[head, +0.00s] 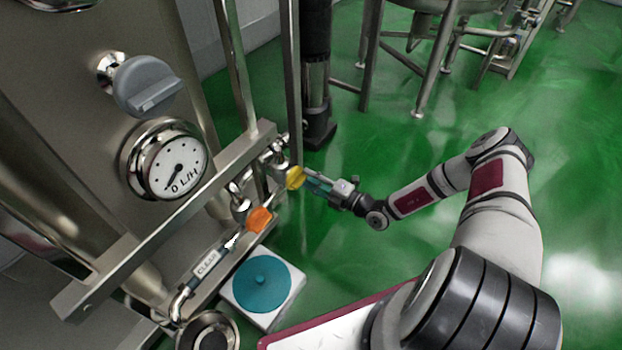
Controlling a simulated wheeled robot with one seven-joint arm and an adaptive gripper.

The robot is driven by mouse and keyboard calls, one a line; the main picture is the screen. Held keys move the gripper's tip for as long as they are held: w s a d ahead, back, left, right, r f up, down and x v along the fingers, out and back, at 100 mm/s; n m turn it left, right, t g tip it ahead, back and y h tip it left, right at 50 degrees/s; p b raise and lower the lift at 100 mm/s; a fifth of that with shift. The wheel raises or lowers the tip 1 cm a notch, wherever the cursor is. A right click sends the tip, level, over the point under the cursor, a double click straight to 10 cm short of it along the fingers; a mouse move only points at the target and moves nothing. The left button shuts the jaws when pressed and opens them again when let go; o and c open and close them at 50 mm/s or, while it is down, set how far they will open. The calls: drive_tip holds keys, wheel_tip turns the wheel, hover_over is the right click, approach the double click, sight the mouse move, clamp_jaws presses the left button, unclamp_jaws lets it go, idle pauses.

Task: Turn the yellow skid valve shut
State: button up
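The yellow skid valve (295,178) sits on the pipework at the right end of the steel skid, in the middle of the head view. My gripper (308,182) reaches in from the right, with its fingertips at the yellow handle or just beside it. The fingers look apart from each other, but the handle is small here and I cannot tell whether they touch it. The valve's stem and the far side of the handle are hidden.
An orange valve (259,219) sits nearer on the same pipework. A grey knob (148,86) and a flow gauge (168,160) face out above the skid rail (185,215). A teal round disc (262,284) on a white base lies below.

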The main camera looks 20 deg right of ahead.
drive_tip(key=v, duration=1.2)
